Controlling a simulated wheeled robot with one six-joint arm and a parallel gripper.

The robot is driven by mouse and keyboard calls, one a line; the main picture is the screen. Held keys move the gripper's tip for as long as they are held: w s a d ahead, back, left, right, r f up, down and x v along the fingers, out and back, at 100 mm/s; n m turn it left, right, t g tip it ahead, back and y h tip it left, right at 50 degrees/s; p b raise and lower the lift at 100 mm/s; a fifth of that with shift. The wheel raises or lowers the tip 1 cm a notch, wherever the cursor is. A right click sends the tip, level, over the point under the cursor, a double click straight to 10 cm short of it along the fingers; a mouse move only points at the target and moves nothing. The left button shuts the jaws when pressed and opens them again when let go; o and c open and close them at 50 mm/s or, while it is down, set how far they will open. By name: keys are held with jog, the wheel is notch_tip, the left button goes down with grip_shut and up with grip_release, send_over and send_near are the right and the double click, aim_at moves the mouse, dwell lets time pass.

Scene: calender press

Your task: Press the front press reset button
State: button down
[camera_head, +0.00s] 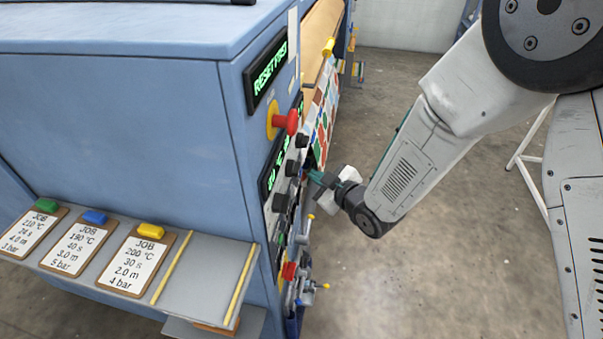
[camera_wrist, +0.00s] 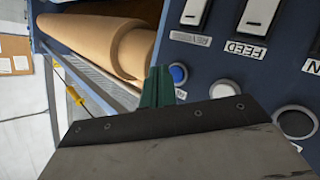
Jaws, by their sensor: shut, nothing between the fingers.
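My gripper (camera_head: 314,177) is shut and empty, and its tip is close to the control panel on the press's side. In the wrist view its green fingers (camera_wrist: 157,86) are together, just left of a round blue button (camera_wrist: 178,74) with a pale ring. The button's small label is partly hidden by the gripper, so I cannot read whether it is the reset button. The fingertips look beside the button rather than over it; I cannot tell whether they touch the panel. In the head view the blue button cannot be made out.
A display (camera_head: 268,70) reads "RESET FIRST". A red mushroom knob (camera_head: 287,122) sticks out below it. White rocker switches (camera_wrist: 258,16), one labelled FEED, and a dark round button (camera_wrist: 296,122) are near the fingers. A tan roll (camera_wrist: 110,40) lies beyond. The floor right of the press is clear.

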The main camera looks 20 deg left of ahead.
jog(key=shift+a, duration=0.1)
dwell(0.4)
jog(key=shift+s+a, duration=0.1)
jog(key=shift+a, duration=0.25)
jog(key=shift+s+a, duration=0.1)
jog(key=shift+a, duration=0.25)
dwell(0.6)
jog(key=shift+d, duration=0.1)
jog(key=shift+w+d, duration=0.2)
jog(key=shift+d, duration=0.45)
jog(key=d, duration=0.2)
jog(key=w+d, duration=0.1)
jog(key=d, duration=0.2)
jog(key=shift+w, duration=0.1)
dwell(0.9)
